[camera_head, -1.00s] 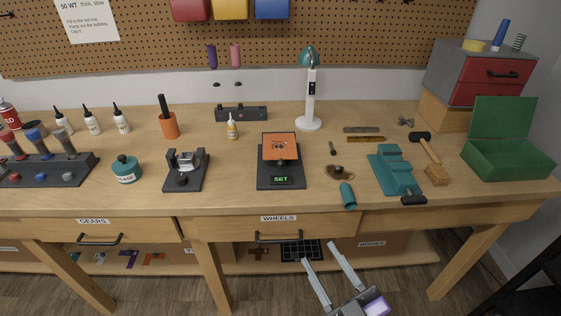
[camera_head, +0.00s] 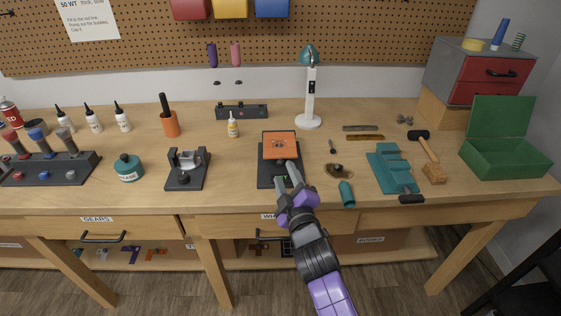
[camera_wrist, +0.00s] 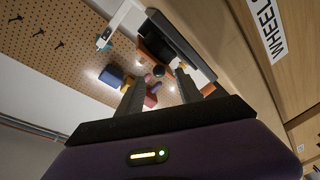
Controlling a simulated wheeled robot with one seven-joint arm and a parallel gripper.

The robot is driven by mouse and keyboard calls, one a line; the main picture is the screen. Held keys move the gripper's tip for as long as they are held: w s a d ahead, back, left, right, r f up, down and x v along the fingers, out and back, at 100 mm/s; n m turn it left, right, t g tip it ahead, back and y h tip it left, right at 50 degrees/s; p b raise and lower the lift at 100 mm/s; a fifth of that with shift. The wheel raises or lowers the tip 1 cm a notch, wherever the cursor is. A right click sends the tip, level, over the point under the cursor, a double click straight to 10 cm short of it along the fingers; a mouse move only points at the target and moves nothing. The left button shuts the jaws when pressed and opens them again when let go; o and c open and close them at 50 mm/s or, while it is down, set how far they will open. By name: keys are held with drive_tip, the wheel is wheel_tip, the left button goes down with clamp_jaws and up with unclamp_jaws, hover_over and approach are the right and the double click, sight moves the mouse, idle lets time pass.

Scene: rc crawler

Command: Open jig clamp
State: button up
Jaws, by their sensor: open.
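A black jig-like stand (camera_head: 187,168) with a grey upper part and a round black knob at its front sits on the bench left of centre. A teal fixture (camera_head: 393,166) with a black handle (camera_head: 411,199) at its front lies to the right. I cannot tell for sure which of them bears the jig clamp. My gripper (camera_head: 284,168) is over the front of the bench, at the black scale-like device (camera_head: 265,174) with an orange top (camera_head: 279,145), and partly hides its display. In the wrist view my gripper (camera_wrist: 158,88) is open, with nothing between its fingers.
A teal cylinder (camera_head: 347,194) and a small brown dish (camera_head: 340,171) lie right of my gripper. Bare bench lies between the black stand and the scale-like device.

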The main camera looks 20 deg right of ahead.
sight(280, 162)
drive_tip(key=shift+w+d+p, duration=0.2)
drive_tip(key=shift+w+p, duration=0.4)
drive_tip(key=shift+w, duration=2.4)
drive_tip(key=shift+c, duration=0.4)
clamp_jaws()
